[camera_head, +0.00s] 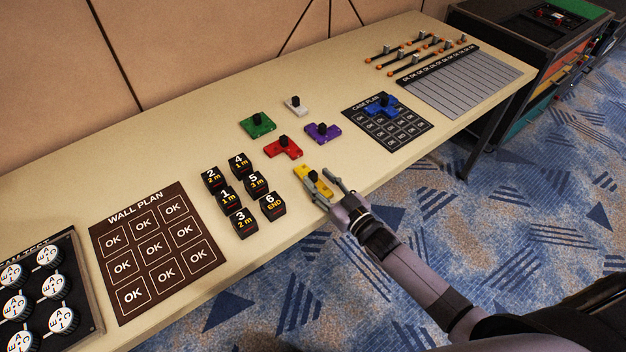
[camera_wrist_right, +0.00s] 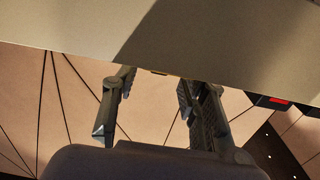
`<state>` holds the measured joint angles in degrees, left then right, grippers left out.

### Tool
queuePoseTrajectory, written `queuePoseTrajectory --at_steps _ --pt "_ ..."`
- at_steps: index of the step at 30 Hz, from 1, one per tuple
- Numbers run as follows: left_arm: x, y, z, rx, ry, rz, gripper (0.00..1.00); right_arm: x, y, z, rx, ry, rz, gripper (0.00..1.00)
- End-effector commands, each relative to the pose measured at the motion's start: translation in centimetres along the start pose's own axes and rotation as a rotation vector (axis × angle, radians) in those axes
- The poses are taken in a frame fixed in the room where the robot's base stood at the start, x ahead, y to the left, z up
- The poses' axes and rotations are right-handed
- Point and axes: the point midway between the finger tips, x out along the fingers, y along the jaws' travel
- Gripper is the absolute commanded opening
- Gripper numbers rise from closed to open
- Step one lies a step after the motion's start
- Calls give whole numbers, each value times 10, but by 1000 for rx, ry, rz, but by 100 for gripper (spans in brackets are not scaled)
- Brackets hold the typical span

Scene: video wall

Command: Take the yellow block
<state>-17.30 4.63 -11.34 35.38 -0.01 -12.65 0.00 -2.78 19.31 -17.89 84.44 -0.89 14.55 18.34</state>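My right gripper (camera_head: 322,182) is at the block's near side, coming from the lower right. Its two fingers are spread apart, and part of the block lies behind or between them. I cannot tell whether they touch it. My left gripper is not in view.
Green (camera_head: 258,125), red (camera_head: 283,149), purple (camera_head: 323,134) and white (camera_head: 295,106) blocks lie behind. A blue block (camera_head: 379,109) lies on the case plan board (camera_head: 412,143). Black numbered cubes (camera_head: 256,183) stand to the left, beyond them a wall plan board (camera_head: 117,250).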

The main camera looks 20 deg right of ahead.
Motion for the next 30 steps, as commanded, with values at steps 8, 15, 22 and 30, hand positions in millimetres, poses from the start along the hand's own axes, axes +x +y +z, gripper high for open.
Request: queuePoseTrajectory --at_steps 8,15,22,30 --pt "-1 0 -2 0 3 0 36 19 0 1 -1 -1 0 40" --pt "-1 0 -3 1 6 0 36 19 0 1 -1 -1 0 33" --pt "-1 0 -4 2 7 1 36 19 0 0 -1 0 0 18" --pt "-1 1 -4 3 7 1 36 18 0 0 -1 0 0 0"
